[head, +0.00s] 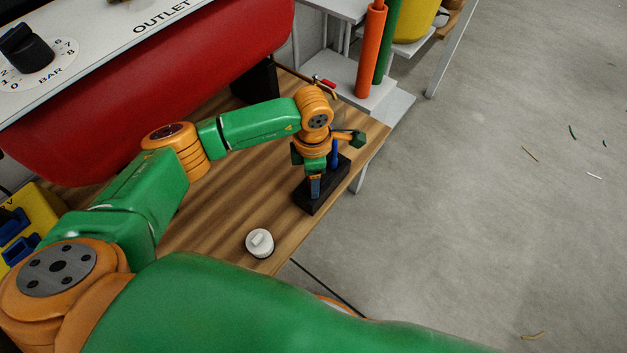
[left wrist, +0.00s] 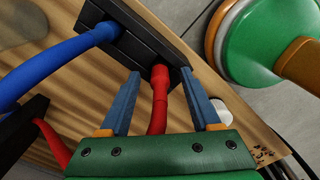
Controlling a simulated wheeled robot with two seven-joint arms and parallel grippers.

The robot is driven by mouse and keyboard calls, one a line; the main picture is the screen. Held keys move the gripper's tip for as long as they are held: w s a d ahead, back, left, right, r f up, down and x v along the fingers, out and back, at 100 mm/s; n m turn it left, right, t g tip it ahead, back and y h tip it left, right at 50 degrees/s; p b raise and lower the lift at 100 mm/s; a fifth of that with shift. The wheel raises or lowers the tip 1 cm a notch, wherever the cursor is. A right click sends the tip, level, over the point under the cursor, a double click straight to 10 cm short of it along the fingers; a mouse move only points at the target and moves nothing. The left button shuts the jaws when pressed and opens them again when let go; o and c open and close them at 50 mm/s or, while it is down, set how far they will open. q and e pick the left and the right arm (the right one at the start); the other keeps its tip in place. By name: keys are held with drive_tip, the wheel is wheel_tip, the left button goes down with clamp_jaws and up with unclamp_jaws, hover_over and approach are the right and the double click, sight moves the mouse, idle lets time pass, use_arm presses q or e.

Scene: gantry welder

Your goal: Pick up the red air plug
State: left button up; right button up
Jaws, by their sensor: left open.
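The red air plug (left wrist: 160,88) stands in a black holder block (left wrist: 128,38) in the left wrist view, with a red hose running from it toward my gripper. My left gripper (left wrist: 160,74) is open, with one blue finger on each side of the plug and a gap to each. In the head view the gripper (head: 315,188) points down over the black block (head: 308,204) at the bench's right edge and hides the red plug. A blue plug (left wrist: 104,32) with a blue hose sits in the same block, left of the red one. My right gripper is not in view.
The wooden bench (head: 205,225) carries a white round knob (head: 260,242) near its front edge. A red tank (head: 150,110) stands behind my left arm. Orange and green cylinders (head: 370,50) stand on a shelf at the back. Open floor lies to the right.

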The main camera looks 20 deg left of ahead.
use_arm(q)
drive_tip(key=shift+f, duration=0.1)
clamp_jaws()
